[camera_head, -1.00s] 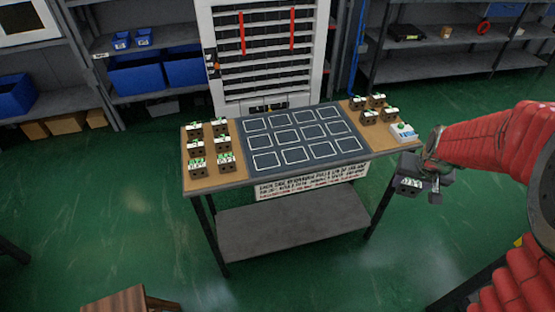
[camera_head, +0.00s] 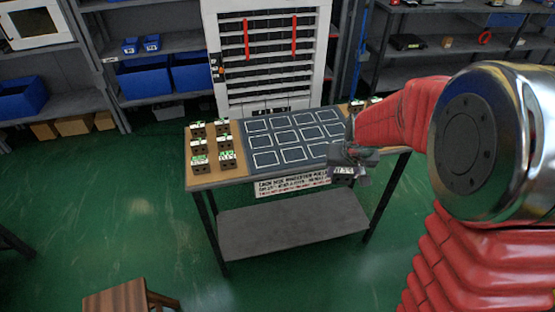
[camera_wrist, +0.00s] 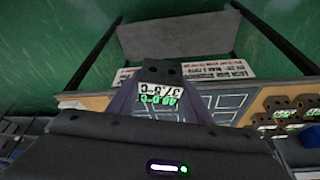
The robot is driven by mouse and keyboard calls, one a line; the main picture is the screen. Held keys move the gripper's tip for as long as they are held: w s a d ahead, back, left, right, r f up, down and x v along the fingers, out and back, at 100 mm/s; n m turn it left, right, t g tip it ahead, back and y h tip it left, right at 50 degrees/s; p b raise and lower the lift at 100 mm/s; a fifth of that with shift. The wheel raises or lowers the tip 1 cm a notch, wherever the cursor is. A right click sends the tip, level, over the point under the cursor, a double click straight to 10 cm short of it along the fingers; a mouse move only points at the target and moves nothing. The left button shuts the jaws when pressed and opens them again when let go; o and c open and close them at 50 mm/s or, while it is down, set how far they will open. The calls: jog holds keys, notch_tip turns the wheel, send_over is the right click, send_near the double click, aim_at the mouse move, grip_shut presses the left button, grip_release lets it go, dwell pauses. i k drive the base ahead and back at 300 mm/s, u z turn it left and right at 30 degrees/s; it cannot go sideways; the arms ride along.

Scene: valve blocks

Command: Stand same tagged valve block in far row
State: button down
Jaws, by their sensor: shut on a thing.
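My gripper (camera_head: 350,160) is shut on a dark valve block (camera_head: 343,173) with a white tag, held in front of the table's right front edge. The dark mat (camera_head: 292,145) on the table has rows of white outlined squares. The squares in sight are empty; my arm hides the mat's right edge. Several tagged valve blocks (camera_head: 198,145) stand on the table's left side.
A printed sign (camera_head: 290,186) hangs on the table's front. A white rack (camera_head: 268,60) stands behind. A wooden stool (camera_head: 122,298) is at lower left.

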aim_at(293, 157)
jog(key=z, duration=2.1)
jog(key=i, duration=0.1)
jog(key=u, duration=3.3)
jog(key=i, duration=1)
jog(key=z, duration=0.1)
